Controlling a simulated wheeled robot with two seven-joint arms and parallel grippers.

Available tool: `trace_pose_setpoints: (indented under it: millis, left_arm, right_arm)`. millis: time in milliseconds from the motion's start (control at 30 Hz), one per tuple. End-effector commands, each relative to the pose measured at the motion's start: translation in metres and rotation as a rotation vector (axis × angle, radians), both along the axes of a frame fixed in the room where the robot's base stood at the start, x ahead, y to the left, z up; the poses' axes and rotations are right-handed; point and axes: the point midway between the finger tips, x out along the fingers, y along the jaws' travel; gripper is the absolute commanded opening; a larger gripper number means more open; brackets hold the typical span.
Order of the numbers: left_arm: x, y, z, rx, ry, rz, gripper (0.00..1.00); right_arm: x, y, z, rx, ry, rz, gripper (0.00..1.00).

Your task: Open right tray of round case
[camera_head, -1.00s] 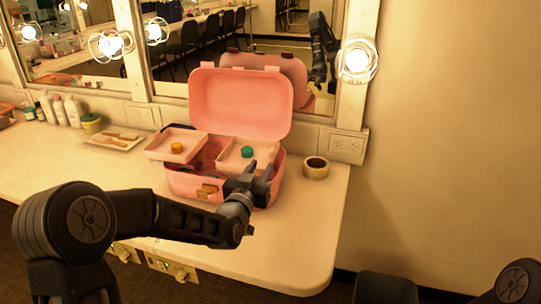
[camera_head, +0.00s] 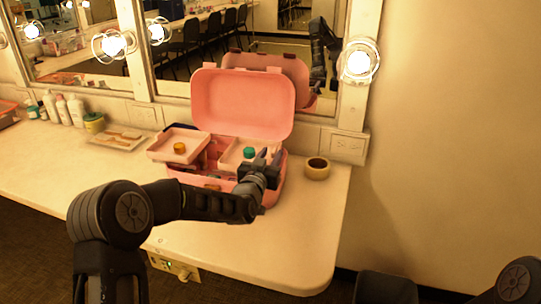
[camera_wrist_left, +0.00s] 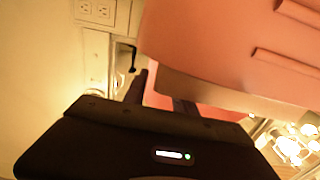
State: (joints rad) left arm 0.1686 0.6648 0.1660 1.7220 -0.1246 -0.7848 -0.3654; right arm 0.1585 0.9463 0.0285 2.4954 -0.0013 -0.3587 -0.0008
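The pink round case (camera_head: 222,184) stands on the counter with its lid (camera_head: 242,103) up. The left tray (camera_head: 168,157) sticks out past the case's left side and carries a yellow-orange jar (camera_head: 179,148). The right tray (camera_head: 230,154) sits over the case's right part with a teal jar (camera_head: 249,153) in it. My left gripper (camera_head: 270,155) is at the right tray's right end, fingers apart, hiding that end. In the left wrist view, pink surfaces lie close beyond the fingers (camera_wrist_left: 160,92); I cannot tell whether they touch. My right gripper is out of view.
A tape roll (camera_head: 317,168) lies right of the case. A small flat tray (camera_head: 118,139), a jar (camera_head: 94,123) and several bottles (camera_head: 67,110) stand to the left. The mirror (camera_head: 262,60) is close behind. The counter's front right is clear.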

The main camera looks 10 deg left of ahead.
Motion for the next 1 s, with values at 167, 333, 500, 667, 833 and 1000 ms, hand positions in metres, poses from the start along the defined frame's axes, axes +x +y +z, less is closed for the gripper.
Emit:
trace_pose_setpoints:
  millis: [167,333,500,667,833,1000]
  left_arm:
    - [-0.0002,-0.0001,0.0001,0.0,0.0,0.0,0.31]
    - [-0.0003,0.0,0.0002,0.0,0.0,0.0,0.17]
    - [-0.0003,0.0003,0.0002,0.0,0.0,0.001,0.03]
    - [-0.0002,0.0009,0.0003,0.0,-0.001,0.001,0.0]
    - [-0.0002,0.0014,0.0004,0.0,-0.001,0.002,0.0]
    - [-0.0002,0.0019,0.0005,0.001,-0.001,0.003,0.0]
  right_arm:
    - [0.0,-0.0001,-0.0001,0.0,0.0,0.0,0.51]
    - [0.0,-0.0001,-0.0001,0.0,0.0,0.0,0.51]
    - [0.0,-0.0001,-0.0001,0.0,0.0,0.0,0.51]
    - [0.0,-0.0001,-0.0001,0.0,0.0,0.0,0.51]
    - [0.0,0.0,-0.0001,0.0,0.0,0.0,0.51]
    - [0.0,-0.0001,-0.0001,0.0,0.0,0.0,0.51]
